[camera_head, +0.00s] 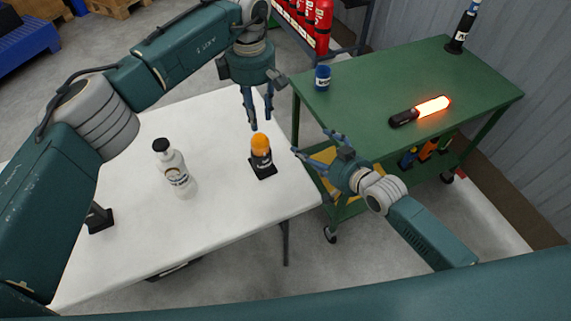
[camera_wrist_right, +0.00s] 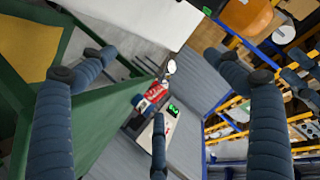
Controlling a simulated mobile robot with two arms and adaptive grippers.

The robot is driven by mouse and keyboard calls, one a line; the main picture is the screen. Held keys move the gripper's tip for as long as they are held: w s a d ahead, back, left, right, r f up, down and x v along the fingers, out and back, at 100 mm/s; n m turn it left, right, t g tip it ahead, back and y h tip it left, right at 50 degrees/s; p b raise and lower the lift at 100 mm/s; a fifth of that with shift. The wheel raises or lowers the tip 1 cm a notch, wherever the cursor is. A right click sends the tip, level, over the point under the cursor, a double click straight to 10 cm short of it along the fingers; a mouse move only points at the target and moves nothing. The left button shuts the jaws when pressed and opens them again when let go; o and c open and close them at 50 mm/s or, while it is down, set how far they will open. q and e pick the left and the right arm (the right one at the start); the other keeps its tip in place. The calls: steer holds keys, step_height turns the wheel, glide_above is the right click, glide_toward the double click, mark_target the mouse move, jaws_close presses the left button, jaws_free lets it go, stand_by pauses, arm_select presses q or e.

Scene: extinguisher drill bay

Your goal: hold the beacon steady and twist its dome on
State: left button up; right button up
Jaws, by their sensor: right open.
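The beacon (camera_head: 263,160) stands upright on the white table near its right edge, with a black square foot and a black body. Its orange dome (camera_head: 260,142) sits on top of the body; I cannot tell whether it is threaded on. My left gripper (camera_head: 260,121) points down just above the dome, its fingers spread with nothing between them. My right gripper (camera_head: 314,142) is open and empty, to the right of the beacon, over the gap between the tables. Its spread fingers also show in the right wrist view (camera_wrist_right: 158,95), where I cannot make out the beacon.
A white bottle with a black cap (camera_head: 173,168) stands left of the beacon on the white table (camera_head: 225,195). Red extinguishers (camera_head: 317,22) stand behind.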

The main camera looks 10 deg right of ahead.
mark_target(270, 155)
arm_select(q)
steer(key=shift+s, duration=0.1)
arm_select(e)
steer(key=s+a+r+n+y, duration=0.1)
steer(key=s+a+r+n, duration=0.1)
steer(key=s+a+n, duration=0.45)
steer(key=x, duration=0.4)
steer(key=a+x, duration=0.1)
steer(key=x, duration=0.3)
steer(key=r+x, duration=0.1)
steer(key=x, duration=0.4)
steer(key=shift+s+a+r, duration=0.1)
steer(key=shift+s+a, duration=0.15)
steer(key=shift+a, duration=0.15)
steer(key=shift+c, duration=0.3)
